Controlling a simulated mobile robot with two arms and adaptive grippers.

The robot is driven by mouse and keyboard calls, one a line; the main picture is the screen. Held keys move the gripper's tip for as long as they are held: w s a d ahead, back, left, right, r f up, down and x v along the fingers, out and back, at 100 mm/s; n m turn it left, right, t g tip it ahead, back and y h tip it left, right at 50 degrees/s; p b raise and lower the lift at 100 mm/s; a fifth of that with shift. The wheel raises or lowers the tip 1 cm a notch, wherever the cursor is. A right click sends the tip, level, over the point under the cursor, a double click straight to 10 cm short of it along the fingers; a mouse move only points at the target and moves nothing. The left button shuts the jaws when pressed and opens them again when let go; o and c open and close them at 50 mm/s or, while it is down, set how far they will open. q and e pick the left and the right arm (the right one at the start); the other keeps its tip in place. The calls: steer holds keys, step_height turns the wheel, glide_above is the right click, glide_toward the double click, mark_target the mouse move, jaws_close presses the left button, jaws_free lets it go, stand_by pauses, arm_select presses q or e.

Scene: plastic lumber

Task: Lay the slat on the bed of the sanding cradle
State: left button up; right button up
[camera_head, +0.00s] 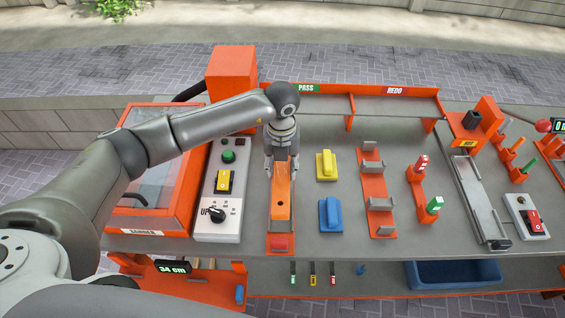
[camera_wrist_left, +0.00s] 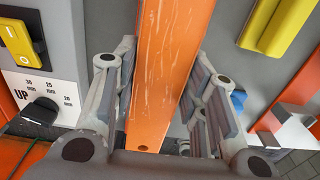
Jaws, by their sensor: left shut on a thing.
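The slat (camera_head: 282,205) is a long orange bar with pale scratches and a hole near one end. In the left wrist view the slat (camera_wrist_left: 165,65) runs between the fingers. My left gripper (camera_head: 281,178) is shut on it from above. The slat lies lengthwise over a narrow orange base with a red block (camera_head: 280,243) at its near end; I cannot tell whether it touches this base. An orange plate with grey brackets (camera_head: 376,190), likely the sanding cradle, stands to the right with no slat on it. My right gripper is not in view.
A yellow block (camera_head: 326,166) and a blue block (camera_head: 330,213) stand between slat and bracketed plate. A control panel (camera_head: 222,190) and the orange sander box (camera_head: 140,219) are on the left. PASS and REDO bays (camera_head: 365,104) line the back.

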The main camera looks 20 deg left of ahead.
arm_select(q)
step_height(320, 180, down, 3)
steer(key=b, duration=0.2)
steer(key=shift+w+b, duration=0.15)
steer(key=shift+b, duration=0.2)
steer(key=shift+f+b, duration=0.35)
steer(key=shift+f, duration=0.05)
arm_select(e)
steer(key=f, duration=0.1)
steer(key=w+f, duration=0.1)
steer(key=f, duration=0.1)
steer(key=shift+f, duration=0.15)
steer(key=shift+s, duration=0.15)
arm_select(q)
steer(key=shift+f, duration=0.15)
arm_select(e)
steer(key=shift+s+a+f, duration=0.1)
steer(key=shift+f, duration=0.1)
arm_select(q)
steer(key=shift+f+b, duration=0.5)
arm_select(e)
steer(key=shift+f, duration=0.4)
arm_select(q)
steer(key=o, duration=1.3)
